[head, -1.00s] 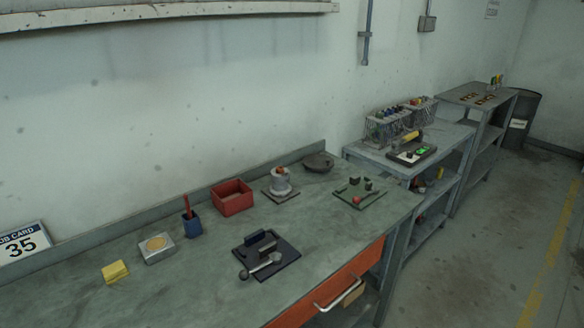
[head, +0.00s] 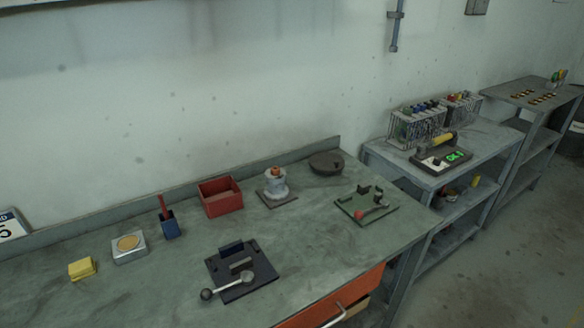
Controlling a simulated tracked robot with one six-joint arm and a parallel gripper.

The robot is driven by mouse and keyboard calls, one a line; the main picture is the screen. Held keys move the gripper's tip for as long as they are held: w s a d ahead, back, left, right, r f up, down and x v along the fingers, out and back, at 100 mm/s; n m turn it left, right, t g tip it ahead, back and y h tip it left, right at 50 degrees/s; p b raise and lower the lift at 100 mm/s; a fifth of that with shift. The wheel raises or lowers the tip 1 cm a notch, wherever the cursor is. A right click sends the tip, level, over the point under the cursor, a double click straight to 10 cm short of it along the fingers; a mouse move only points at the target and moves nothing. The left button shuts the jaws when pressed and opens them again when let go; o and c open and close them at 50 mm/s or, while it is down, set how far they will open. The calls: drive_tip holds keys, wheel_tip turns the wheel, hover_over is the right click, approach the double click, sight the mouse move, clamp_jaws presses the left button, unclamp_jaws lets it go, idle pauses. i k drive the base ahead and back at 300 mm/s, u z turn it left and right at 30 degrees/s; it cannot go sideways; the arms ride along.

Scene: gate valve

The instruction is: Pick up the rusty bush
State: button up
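An orange-brown piece (head: 274,171) sits on top of a grey cylindrical body (head: 276,187) on a square plate, toward the back of the bench. It may be the rusty bush, but it is too small to be sure. A tan-brown disc (head: 128,243) also lies in the top of a pale square block (head: 130,254) at the left. My gripper is not in the head view, so I cannot tell its state.
The grey-green bench (head: 330,245) also carries a red open box (head: 220,208), a blue holder (head: 170,228), a yellow block (head: 82,269), a dark fixture with a ball-ended lever (head: 226,285), and a green plate (head: 384,211). Shelving (head: 480,158) stands at the right.

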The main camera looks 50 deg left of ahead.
sight(275, 170)
drive_tip(key=i, duration=2.7)
drive_tip(key=u, duration=2.5)
